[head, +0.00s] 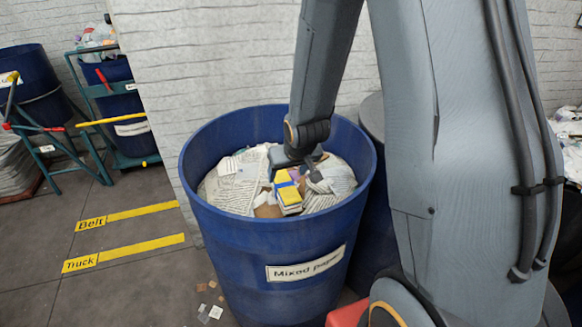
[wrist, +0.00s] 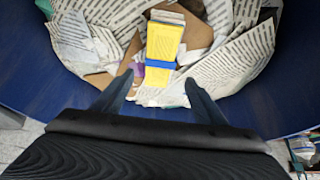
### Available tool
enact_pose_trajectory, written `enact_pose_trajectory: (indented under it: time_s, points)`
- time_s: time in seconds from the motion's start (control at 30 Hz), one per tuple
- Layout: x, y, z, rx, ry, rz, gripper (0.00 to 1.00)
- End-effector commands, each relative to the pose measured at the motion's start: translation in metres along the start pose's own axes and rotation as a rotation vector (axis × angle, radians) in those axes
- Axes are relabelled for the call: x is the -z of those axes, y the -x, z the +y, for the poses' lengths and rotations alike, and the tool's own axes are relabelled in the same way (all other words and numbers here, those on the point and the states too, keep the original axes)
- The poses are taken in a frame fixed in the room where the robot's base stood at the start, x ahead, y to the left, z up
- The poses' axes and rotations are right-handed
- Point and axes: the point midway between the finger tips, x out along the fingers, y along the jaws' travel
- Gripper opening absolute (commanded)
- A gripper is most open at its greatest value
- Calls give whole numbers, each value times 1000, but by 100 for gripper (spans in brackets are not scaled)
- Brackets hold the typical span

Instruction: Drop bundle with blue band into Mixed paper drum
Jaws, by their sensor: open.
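The bundle with the blue band (wrist: 164,42) is a stack of yellow cards with a blue strip around it. It lies on the paper inside the Mixed paper drum, and it also shows in the head view (head: 289,194). The Mixed paper drum (head: 235,240) is a large blue drum with a white label on its front; its blue wall fills the sides of the wrist view (wrist: 285,105). My gripper (wrist: 160,90) is open, with its fingers apart and the bundle beyond the tips, not between them. In the head view my gripper reaches down inside the drum's rim.
Printed paper and brown cardboard (wrist: 205,40) fill the drum around the bundle. Another dark drum (head: 372,115) stands behind on the right. Scraps (head: 210,312) lie on the floor in front. Carts with blue bins (head: 110,100) stand at the left, past yellow floor lines (head: 145,211).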

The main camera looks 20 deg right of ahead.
Motion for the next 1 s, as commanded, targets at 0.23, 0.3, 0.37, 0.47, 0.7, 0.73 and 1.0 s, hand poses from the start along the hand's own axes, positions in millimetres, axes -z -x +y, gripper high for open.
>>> enact_pose_trajectory:
  time_s: [0.23,0.3,0.37,0.47,0.7,0.73,1.0]
  points:
    - [1,34,0,0,1,2,65]
    - [1,42,0,0,1,2,65]
    - [0,46,0,0,1,1,65]
    - [-1,51,0,-1,2,-2,65]
    - [-54,102,-4,-27,3,-185,65]
    - [-64,111,-6,-27,3,-219,65]
    - [-124,162,-18,-1,3,-417,65]
